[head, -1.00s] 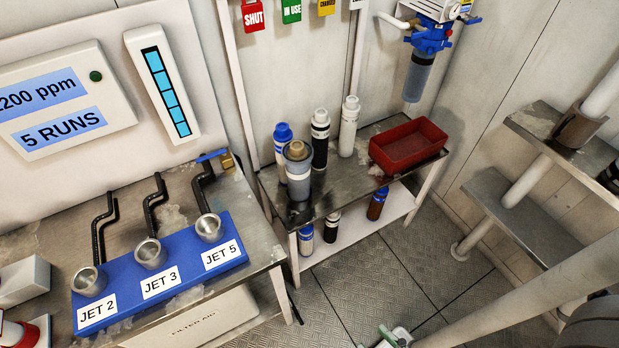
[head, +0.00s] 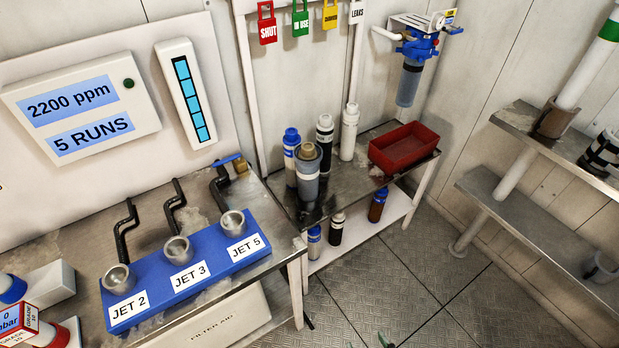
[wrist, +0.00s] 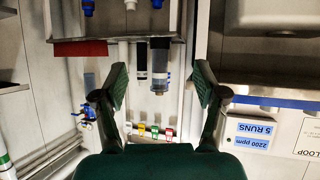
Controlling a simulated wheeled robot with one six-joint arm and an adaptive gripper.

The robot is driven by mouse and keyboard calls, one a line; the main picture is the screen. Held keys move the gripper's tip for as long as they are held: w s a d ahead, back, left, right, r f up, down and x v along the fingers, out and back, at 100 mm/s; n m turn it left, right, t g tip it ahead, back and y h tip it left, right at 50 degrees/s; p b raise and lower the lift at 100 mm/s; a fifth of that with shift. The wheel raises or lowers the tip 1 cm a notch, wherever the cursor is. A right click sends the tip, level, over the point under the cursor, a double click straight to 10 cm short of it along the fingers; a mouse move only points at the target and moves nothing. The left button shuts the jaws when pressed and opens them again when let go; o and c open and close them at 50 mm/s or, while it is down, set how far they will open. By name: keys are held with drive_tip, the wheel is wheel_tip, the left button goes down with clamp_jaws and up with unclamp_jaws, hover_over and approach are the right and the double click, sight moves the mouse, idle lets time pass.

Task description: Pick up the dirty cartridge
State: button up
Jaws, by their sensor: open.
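A grey cylinder with a tan top (head: 307,178) stands upright at the front of the metal bench (head: 345,192) in the head view. It looks like the dirty cartridge or a pot holding it; I cannot tell which. In the wrist view, which is upside down, a dark cylinder with a clear end (wrist: 159,68) is likely the same thing. It lies in the gap between the fingers of my gripper (wrist: 161,78), apart from them and farther off. My gripper is open and empty.
Blue-capped (head: 291,150), black (head: 325,138) and white (head: 349,132) bottles stand close behind the cylinder. A red tray (head: 404,148) is to its right. More bottles stand on the lower shelf (head: 350,235). A blue jet block (head: 185,270) is at left.

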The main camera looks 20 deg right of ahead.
drive_tip(key=w+f+n+g, duration=0.1)
drive_tip(key=w+f, duration=0.1)
drive_tip(key=w, duration=0.6)
drive_tip(key=w+f+g, duration=0.1)
drive_tip(key=w+f, duration=0.2)
drive_tip(key=w, duration=0.5)
drive_tip(key=n+g+y, duration=0.2)
drive_tip(key=n+g, duration=0.2)
drive_tip(key=g, duration=0.1)
approach(309, 147)
drive_tip(key=f, duration=0.5)
drive_tip(key=s+f, duration=0.1)
drive_tip(key=f, duration=0.1)
drive_tip(key=shift+f, duration=0.2)
wheel_tip(309, 147, up, 9)
drive_tip(key=w+g, duration=0.1)
drive_tip(key=w, duration=0.1)
drive_tip(key=shift+n, duration=0.4)
drive_tip(key=x, duration=1)
drive_tip(key=shift+f, duration=0.45)
drive_tip(key=c, duration=1.1)
